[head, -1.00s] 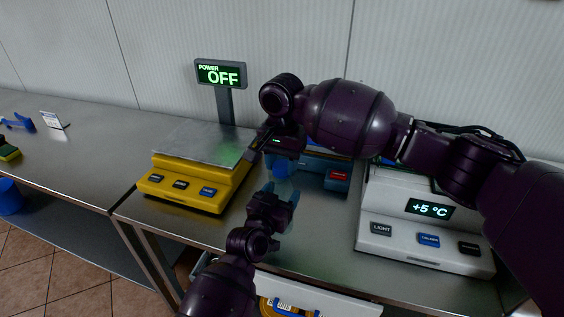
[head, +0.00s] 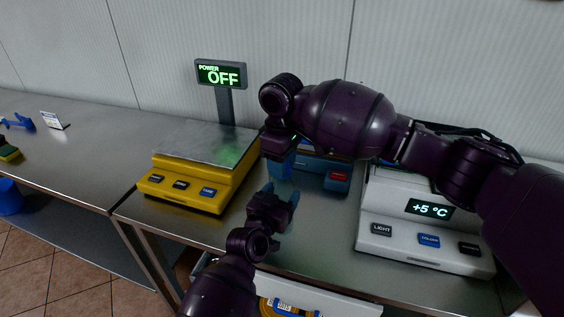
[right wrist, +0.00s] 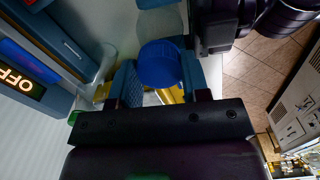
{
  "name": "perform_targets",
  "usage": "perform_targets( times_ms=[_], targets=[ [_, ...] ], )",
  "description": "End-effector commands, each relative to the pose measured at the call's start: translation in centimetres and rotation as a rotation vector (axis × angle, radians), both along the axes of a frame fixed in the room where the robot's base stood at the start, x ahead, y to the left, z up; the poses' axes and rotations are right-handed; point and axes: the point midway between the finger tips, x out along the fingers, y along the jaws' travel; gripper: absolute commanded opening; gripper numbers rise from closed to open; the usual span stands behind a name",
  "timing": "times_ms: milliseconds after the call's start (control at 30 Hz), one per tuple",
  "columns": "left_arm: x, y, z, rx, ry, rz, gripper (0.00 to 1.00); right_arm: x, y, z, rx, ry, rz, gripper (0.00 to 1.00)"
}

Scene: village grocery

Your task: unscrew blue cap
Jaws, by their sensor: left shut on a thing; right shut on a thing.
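The blue cap (right wrist: 160,65) shows in the right wrist view, round and bright blue, between the fingers of my right gripper (right wrist: 161,83). A pale, greyish bottle (right wrist: 160,30) shows behind the cap; the cap appears to be on it. In the head view my right gripper (head: 279,168) points down at the top of the bottle, directly above my left gripper (head: 281,192). My left gripper is shut on the bottle from below and in front. Much of the bottle is hidden by the grippers.
A yellow scale (head: 182,190) with a steel plate and a display reading OFF (head: 221,74) stands left on the steel counter. A blue device (head: 325,178) is behind the grippers. A white unit reading +5 °C (head: 425,235) stands right, partly behind my right arm.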

Motion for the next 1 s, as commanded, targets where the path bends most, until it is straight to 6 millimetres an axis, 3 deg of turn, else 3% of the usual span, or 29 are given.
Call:
perform_targets(
  times_ms=[1000],
  targets=[
    [-0.01,0.02,-0.04,0.000,0.001,0.000,0.00,0.00,-0.04,0.13,0.001,0.001,1.511,0.14]
  ],
)
